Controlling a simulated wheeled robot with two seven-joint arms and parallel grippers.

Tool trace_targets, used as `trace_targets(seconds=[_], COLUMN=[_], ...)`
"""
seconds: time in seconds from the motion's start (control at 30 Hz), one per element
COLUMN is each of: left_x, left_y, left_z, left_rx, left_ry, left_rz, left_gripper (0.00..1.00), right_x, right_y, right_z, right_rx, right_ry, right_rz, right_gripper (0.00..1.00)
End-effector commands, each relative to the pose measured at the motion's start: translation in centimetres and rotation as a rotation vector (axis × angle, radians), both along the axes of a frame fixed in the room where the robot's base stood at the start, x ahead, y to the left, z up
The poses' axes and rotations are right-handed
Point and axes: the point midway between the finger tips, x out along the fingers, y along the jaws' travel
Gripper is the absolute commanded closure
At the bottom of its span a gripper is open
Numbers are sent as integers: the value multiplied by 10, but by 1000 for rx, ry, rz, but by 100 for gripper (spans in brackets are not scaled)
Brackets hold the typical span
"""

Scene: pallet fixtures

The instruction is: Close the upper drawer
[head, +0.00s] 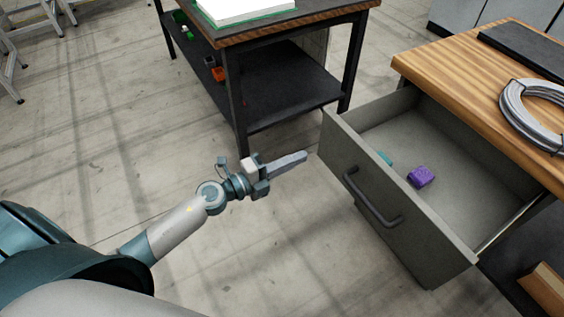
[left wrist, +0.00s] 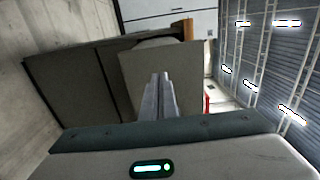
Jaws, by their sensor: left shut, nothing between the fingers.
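The upper drawer (head: 400,200) is a grey drawer pulled well out from under the wooden worktop (head: 425,72) on the right of the head view. Its front has a dark bar handle (head: 370,200). A purple block (head: 421,177) and a teal item (head: 385,158) lie inside it. My left gripper (head: 304,156) is shut and empty, a little left of the drawer front's far upper corner and apart from it. In the left wrist view my left gripper's fingers (left wrist: 158,95) are together, with grey drawer panels (left wrist: 85,85) beyond them. My right gripper is not in view.
A coil of grey cable (head: 535,105) and a dark flat slab (head: 525,50) lie on the worktop. A dark workbench (head: 285,90) with a lower shelf stands behind my left gripper. The floor (head: 260,240) left of the drawer is clear.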

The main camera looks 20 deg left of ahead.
Motion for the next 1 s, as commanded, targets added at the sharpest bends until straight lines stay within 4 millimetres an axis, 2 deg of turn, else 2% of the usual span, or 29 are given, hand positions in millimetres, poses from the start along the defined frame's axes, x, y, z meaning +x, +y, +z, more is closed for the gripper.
trace_targets(seconds=[0.2,0.4,0.6,1.0], left_x=[32,50,56,57], left_y=[-23,-36,-41,-41], left_z=[2,1,0,0], left_rx=[-2,-1,0,0], left_ry=[-1,0,0,0], left_rz=[1,0,0,0], left_gripper=[100,100,100,100], right_x=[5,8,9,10], right_y=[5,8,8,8], right_z=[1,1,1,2], right_rx=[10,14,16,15], right_ry=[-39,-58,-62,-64], right_rz=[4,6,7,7], right_gripper=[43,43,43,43])
